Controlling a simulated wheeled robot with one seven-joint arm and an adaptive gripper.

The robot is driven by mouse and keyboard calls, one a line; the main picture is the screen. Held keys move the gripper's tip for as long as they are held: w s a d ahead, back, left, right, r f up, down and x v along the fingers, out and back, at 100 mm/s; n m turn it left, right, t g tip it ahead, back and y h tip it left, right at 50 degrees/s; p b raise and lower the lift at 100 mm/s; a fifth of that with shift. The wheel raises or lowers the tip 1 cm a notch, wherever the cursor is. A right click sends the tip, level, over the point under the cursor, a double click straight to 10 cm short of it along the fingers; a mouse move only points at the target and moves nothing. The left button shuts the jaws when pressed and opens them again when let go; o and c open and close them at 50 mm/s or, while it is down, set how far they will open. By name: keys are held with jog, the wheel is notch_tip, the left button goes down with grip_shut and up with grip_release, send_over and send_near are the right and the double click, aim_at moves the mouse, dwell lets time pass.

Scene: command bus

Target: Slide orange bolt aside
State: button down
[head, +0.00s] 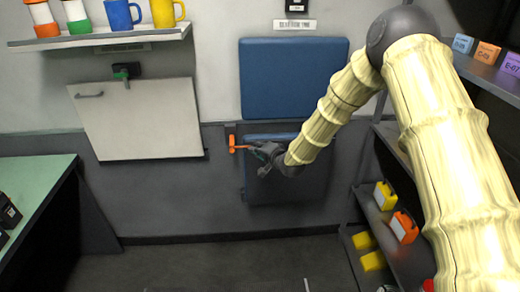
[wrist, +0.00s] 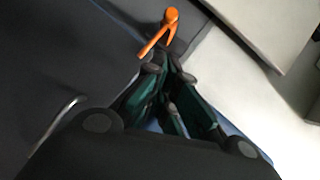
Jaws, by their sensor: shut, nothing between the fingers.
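The orange bolt (head: 236,144) is a small orange handle on a dark bracket on the wall, at the left edge of the lower blue panel (head: 272,190). In the wrist view the bolt (wrist: 160,32) shows a round knob and a thin shank slanting down to the left. My gripper (head: 256,150) is just right of the bolt in the head view, in front of the blue panel. In the wrist view my gripper (wrist: 165,72) has its fingertips together just below the bolt's shank. It is shut and empty. I cannot tell whether it touches the bolt.
An upper blue panel (head: 292,78) hangs above. A white board (head: 140,118) with a handle and a green latch (head: 121,75) is left. A mug shelf (head: 100,38) is above it, a green-topped table (head: 30,190) at left. Shelves with yellow boxes (head: 385,195) stand right. The floor between is clear.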

aim_at(231, 150)
jog(key=w+a+f, duration=0.1)
jog(key=w+a+p, duration=0.1)
jog(key=w+a, duration=0.1)
jog(key=w+a+f, duration=0.1)
jog(key=shift+w+a+f+p, duration=0.25)
jog(key=shift+f+p, duration=0.05)
jog(key=shift+p, duration=0.1)
jog(key=shift+w+a+f, duration=0.2)
jog(key=shift+a+f, duration=0.15)
jog(key=shift+a, duration=0.25)
jog(key=a+b, duration=0.2)
jog(key=a, duration=0.2)
jog(key=shift+a+f, duration=0.15)
jog(key=shift+a, duration=0.45)
jog(key=shift+r, duration=0.2)
